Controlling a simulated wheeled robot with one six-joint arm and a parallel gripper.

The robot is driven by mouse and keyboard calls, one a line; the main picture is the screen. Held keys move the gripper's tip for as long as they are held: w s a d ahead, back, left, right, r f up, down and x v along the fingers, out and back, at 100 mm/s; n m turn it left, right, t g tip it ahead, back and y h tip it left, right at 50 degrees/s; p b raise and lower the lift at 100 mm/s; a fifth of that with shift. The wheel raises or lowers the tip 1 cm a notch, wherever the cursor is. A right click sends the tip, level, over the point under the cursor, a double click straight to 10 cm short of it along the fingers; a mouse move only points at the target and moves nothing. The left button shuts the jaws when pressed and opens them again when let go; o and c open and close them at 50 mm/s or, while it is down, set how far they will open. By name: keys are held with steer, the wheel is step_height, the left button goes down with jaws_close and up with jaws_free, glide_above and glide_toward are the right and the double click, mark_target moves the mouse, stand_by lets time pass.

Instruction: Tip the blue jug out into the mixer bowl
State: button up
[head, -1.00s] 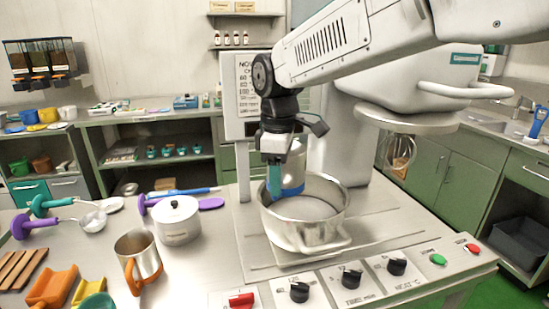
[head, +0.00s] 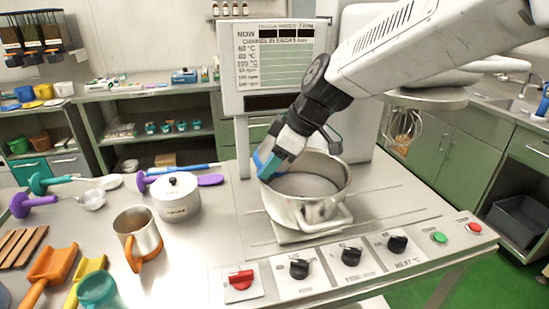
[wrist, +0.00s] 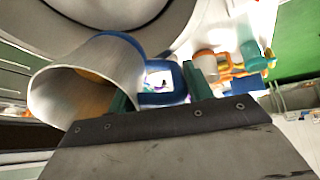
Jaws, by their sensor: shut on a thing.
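The blue jug (wrist: 115,66) is a metal cup with a blue rim or band and a blue handle (wrist: 163,98). My gripper (wrist: 157,92) is shut on the handle, with its green fingers on either side. The jug lies strongly tilted, its mouth facing left in the wrist view, with a yellow-orange patch inside. In the head view my gripper (head: 266,163) leans over the left rim of the mixer bowl (head: 323,212), a wide silver pan. There the jug is mostly hidden by the gripper. The bowl's inside looks grey; I see no stream.
A lidded white pot (head: 177,198) and a metal jug with an orange handle (head: 137,236) stand left of the bowl. Orange and yellow scoops lie at front left. The knob panel (head: 350,256) borders the front. The whisk (head: 404,132) hangs behind right.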

steer(key=r+t+y, duration=0.1)
steer(key=y, duration=0.1)
steer(key=d+r+y, duration=0.1)
steer(key=y, duration=0.2)
steer(key=r+t+y, duration=0.1)
steer(key=y, duration=0.2)
steer(key=shift+s+d+t, duration=0.1)
steer(key=shift+d+t, duration=0.05)
steer(key=shift+t, duration=0.15)
steer(key=d+r+t+y, duration=0.1)
steer(key=y, duration=0.2)
steer(key=s+d+r+t+y, duration=0.1)
steer(key=y, duration=0.3)
steer(key=s+d+r+y, duration=0.1)
steer(key=d+y, duration=0.1)
steer(key=y, duration=0.1)
steer(key=shift+r+t+y, duration=0.15)
steer(key=shift+t+y, duration=0.15)
steer(key=shift+t, duration=0.1)
